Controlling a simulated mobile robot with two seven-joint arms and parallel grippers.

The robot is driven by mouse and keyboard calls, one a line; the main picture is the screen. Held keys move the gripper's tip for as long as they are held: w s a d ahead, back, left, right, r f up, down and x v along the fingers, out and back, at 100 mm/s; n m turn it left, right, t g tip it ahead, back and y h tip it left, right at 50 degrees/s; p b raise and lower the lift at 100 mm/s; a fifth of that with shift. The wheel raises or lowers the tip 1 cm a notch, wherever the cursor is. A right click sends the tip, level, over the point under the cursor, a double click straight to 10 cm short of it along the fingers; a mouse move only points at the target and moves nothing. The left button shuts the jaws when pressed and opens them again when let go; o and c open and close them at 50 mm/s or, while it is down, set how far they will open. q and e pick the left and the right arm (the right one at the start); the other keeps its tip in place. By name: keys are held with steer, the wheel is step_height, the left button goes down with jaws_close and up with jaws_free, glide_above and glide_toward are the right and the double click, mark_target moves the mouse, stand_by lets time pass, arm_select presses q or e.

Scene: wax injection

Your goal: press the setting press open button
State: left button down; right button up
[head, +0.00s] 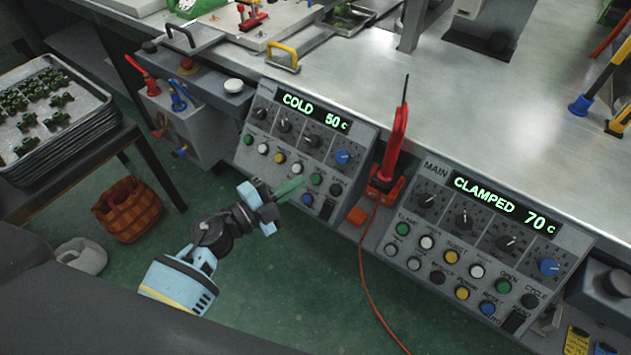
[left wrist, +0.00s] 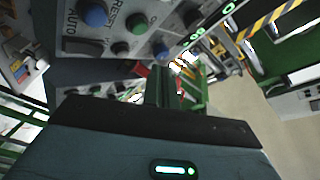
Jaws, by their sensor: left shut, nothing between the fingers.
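The left control panel (head: 262,122) shows "COLD 50 c"; its small name label is too small to read surely. A green button (head: 316,179) sits at its lower right, with a blue button (head: 307,199) below it. My left gripper (head: 291,189) is shut and empty, its green fingers pointing at this lower right corner. Whether the tips touch the panel cannot be told. In the left wrist view the shut fingers (left wrist: 165,85) lie below the panel's knobs and buttons, including a green one (left wrist: 140,25). My right gripper is out of view.
The right panel (head: 575,245), marked "MAIN", reads "CLAMPED 70 c" and has its own "OPEN" green button (head: 503,286). A red tool (head: 394,140) with an orange cord stands between the panels. The metal bench (head: 390,65) lies behind. A basket (head: 128,209) is on the floor.

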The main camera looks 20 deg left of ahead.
mark_target(316, 179)
arm_select(q)
steer(key=shift+w+d+f+b, duration=0.25)
steer(key=shift+w+f+b, duration=0.15)
steer(key=shift+w+f, duration=0.25)
steer(key=shift+w+d+f+b, duration=0.25)
steer(key=shift+w+f+b, duration=0.2)
steer(key=shift+w, duration=0.3)
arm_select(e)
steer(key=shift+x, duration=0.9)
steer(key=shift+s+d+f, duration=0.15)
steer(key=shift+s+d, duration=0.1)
arm_select(q)
steer(key=shift+f, duration=0.15)
steer(key=shift+w+d+f, duration=0.1)
steer(key=shift+w+f, duration=0.05)
steer(key=shift+w, duration=0.1)
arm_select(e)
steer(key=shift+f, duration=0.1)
